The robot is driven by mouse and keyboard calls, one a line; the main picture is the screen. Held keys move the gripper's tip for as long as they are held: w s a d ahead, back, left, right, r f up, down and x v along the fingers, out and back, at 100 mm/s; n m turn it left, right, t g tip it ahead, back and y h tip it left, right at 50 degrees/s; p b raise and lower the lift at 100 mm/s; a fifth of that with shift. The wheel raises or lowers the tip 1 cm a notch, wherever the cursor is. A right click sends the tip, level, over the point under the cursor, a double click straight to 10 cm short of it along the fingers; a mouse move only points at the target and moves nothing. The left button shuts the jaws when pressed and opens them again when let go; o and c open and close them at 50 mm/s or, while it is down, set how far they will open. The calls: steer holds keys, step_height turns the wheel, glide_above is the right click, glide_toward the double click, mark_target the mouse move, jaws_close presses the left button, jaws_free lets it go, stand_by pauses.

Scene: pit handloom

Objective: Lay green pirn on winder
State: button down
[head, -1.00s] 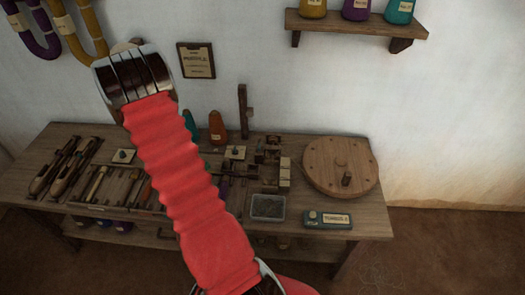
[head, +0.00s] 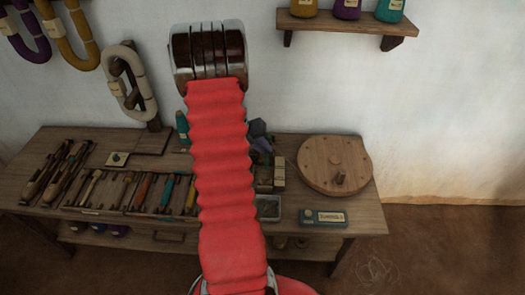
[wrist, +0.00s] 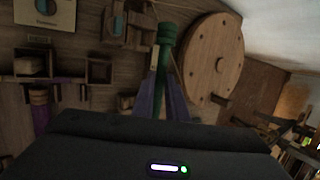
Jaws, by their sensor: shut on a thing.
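The green pirn (wrist: 165,42) shows in the wrist view, its rounded end pointing up the picture. My gripper (wrist: 164,80) is shut on it, with a grey-purple finger on each side. In the head view, part of my gripper (head: 260,140) shows just right of my red-sleeved arm, above the bench, and I cannot make out the green pirn there. A round wooden wheel (head: 322,158) with a peg handle stands on the bench right of the gripper. Small wooden blocks (head: 278,172) stand left of the wheel, partly hidden. I cannot tell whether the pirn touches anything.
A divided tray (head: 110,211) with coloured pirns and several shuttles (head: 60,170) lie on the bench's left. A labelled box (head: 324,217) and a small grey tray (head: 269,207) are near the front edge.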

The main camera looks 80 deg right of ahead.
steer(key=shift+f, duration=0.15)
steer(key=shift+f, duration=4.5)
steer(key=c, duration=1.7)
jaws_free()
steer(key=shift+o, duration=0.4)
steer(key=shift+o, duration=1.3)
steer(key=shift+w, duration=0.1)
